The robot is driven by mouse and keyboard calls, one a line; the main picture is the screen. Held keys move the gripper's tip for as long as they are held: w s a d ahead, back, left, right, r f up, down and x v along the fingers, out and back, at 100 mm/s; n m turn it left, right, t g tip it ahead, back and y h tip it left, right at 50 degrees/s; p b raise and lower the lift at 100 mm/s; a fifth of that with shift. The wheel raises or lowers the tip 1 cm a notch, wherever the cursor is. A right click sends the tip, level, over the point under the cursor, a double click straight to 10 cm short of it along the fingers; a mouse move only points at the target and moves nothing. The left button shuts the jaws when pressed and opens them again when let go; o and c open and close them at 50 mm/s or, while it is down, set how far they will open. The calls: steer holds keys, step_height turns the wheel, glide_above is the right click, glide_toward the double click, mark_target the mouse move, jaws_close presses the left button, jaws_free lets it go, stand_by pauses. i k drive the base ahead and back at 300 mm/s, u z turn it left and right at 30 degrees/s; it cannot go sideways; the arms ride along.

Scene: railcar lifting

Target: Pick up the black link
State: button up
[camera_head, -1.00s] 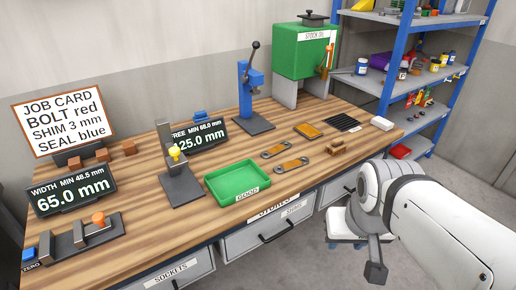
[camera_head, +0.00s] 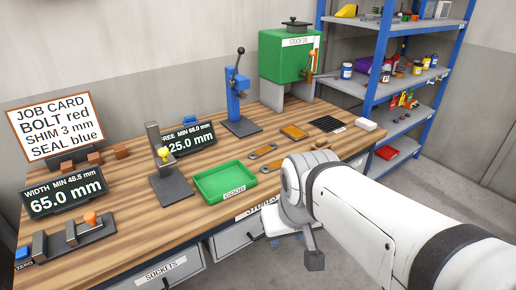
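No plainly black link stands out. Two flat links lie on the wooden bench (camera_head: 120,228) to the right of the green tray. The rear link (camera_head: 262,152) and the front link (camera_head: 271,166) both look orange-brown with grey ends. My arm comes in from the lower right, its rounded joint just right of the front link.
The green GOOD tray (camera_head: 237,187) sits at the bench's front edge. A yellow-knobbed gauge (camera_head: 166,172), a blue lever press (camera_head: 239,112) and a green tank (camera_head: 283,60) stand around the links. An orange flat piece (camera_head: 294,132) and a black slotted pad (camera_head: 326,124) lie behind. A blue shelf (camera_head: 371,65) is at right.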

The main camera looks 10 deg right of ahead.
mark_target(276, 164)
steer(key=i, duration=1)
steer(key=u, duration=0.05)
